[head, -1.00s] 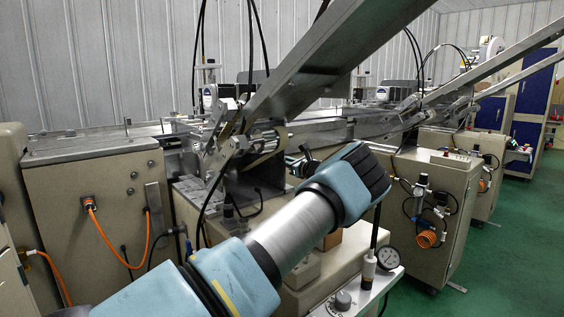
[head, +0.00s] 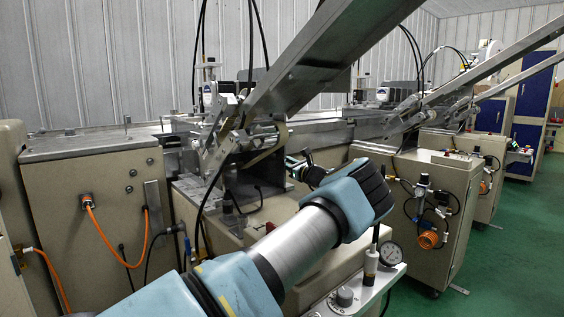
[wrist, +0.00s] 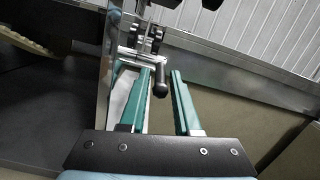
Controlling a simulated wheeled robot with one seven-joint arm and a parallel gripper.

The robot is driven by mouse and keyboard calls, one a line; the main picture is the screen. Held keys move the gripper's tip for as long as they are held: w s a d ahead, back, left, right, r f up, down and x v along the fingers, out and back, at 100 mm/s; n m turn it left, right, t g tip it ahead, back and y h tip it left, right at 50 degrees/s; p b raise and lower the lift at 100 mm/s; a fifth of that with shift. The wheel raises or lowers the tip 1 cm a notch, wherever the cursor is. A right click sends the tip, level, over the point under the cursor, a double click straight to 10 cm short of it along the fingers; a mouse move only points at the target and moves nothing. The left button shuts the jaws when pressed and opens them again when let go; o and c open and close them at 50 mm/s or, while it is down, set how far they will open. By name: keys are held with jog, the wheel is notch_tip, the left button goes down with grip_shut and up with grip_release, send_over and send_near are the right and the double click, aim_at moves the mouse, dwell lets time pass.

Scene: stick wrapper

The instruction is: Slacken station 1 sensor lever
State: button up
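In the wrist view, a small silver lever with a black ball-ended knob (wrist: 160,88) hangs from a metal clamp (wrist: 138,52) on an upright bright bar. My gripper (wrist: 162,70) has two green fingers, set apart with a clear gap between them. The knob shows in this gap, close to the left finger; I cannot tell whether it touches. The right finger stands apart from it. In the head view my forearm and wrist hide most of the gripper, and I cannot pick out the lever there.
A beige cabinet (head: 100,205) stands at the left. Open green floor (head: 510,250) lies at the right.

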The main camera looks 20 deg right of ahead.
jog(key=v, duration=1)
jog(key=shift+s+d+f+b, duration=0.1)
jog(key=shift+s+d+b, duration=0.1)
jog(key=shift+s+b, duration=0.1)
